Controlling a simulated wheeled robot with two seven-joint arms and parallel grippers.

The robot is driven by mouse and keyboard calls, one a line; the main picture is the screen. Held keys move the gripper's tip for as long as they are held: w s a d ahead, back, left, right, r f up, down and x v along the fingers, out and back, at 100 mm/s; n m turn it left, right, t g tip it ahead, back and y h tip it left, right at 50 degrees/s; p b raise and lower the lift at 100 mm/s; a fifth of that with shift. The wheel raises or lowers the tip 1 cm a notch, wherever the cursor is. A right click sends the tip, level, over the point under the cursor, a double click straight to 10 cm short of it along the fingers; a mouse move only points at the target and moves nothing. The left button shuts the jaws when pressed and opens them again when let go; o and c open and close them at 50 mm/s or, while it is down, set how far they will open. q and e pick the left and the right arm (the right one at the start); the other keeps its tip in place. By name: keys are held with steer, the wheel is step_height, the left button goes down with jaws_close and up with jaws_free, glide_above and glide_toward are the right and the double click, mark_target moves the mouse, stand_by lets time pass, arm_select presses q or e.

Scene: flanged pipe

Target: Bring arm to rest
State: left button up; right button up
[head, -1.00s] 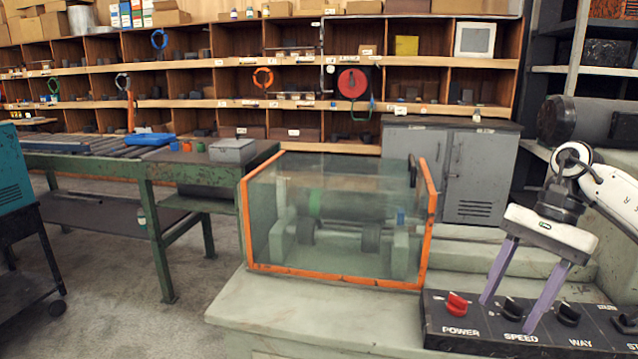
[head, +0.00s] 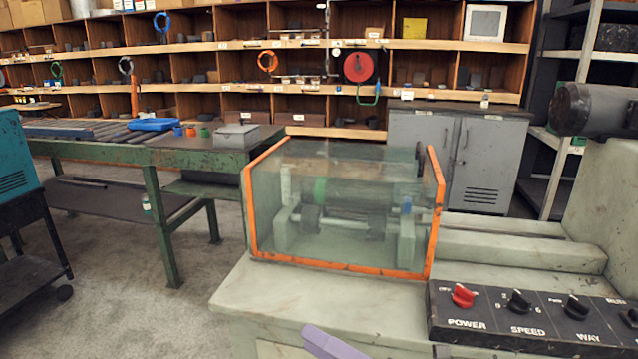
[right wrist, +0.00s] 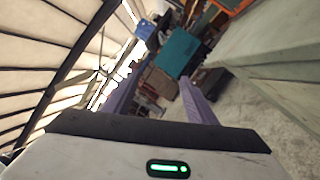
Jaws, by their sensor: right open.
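My right gripper (head: 332,344) shows in the head view only as one purple finger at the bottom edge, low in front of the pale machine bench. In the right wrist view both purple fingers of the right gripper (right wrist: 155,88) stand apart with nothing between them. The rest of the right arm is out of the head view. My left gripper is in neither view. A flanged pipe (head: 350,193) with a green band lies inside the clear guard box (head: 345,268) with orange edges on the bench.
A control panel (head: 540,330) with a red power knob (head: 463,296) and black knobs sits on the bench (head: 260,300) at right. A green table (head: 150,157), a teal machine (head: 18,165) and open floor (head: 130,290) lie to the left.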

steer(key=s+d+f+m+t+h, duration=0.25)
steer(key=d+f+m+h, duration=0.45)
steer(key=m, duration=0.5)
steer(key=s+d+f+m+t+h, duration=0.25)
steer(key=s+f+m+h, duration=0.2)
steer(key=f+m, duration=0.55)
steer(key=s+d+f+m+g+h, duration=0.2)
steer(key=s+f+m+g, duration=0.1)
steer(key=s, duration=0.4)
steer(key=s+d+f+m+g+h, duration=0.2)
steer(key=s+d+f+m, duration=0.1)
steer(key=s+f+m, duration=0.3)
steer(key=shift+s+d+f+m+g, duration=0.25)
steer(key=shift+s+d+m+g, duration=0.15)
steer(key=shift+s+m, duration=0.5)
steer(key=shift+w, duration=0.1)
